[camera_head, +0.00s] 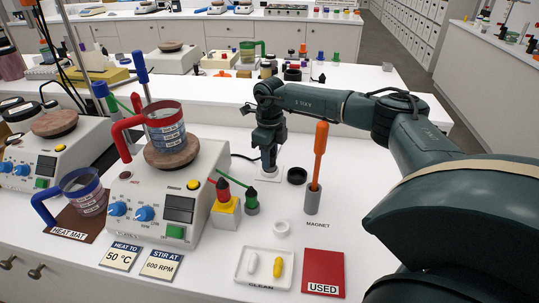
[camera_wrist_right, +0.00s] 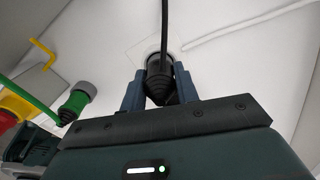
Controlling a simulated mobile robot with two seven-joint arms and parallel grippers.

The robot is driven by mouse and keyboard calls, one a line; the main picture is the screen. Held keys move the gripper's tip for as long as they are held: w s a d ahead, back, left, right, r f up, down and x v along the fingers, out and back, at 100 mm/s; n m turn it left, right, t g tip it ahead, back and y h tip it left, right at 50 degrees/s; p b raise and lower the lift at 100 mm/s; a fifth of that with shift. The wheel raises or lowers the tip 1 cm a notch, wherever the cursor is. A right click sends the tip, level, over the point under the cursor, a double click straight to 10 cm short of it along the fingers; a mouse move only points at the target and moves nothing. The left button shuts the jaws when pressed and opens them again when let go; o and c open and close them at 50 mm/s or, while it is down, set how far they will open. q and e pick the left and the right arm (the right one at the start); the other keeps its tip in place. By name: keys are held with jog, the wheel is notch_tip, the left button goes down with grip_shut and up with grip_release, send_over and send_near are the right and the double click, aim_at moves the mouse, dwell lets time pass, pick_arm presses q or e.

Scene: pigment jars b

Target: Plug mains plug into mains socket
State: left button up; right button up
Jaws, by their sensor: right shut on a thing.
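The mains socket (camera_head: 268,175) shows as a pale square plate on the table right under the fingers. The fingers hide most of the plug in the head view. I cannot tell whether the plug is in the socket or just above it. My left gripper is not in view.
A hotplate (camera_head: 150,205) with a beaker (camera_head: 166,128) stands left of the gripper. A dish (camera_head: 240,277) and red card (camera_head: 322,270) lie in front.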

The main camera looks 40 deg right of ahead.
jog(key=shift+f, duration=0.6)
jog(key=o, duration=1.1)
jog(key=shift+c, duration=0.2)
notch_tip(320, 180, up, 13)
jog(key=b, duration=0.2)
jog(key=shift+r, duration=0.15)
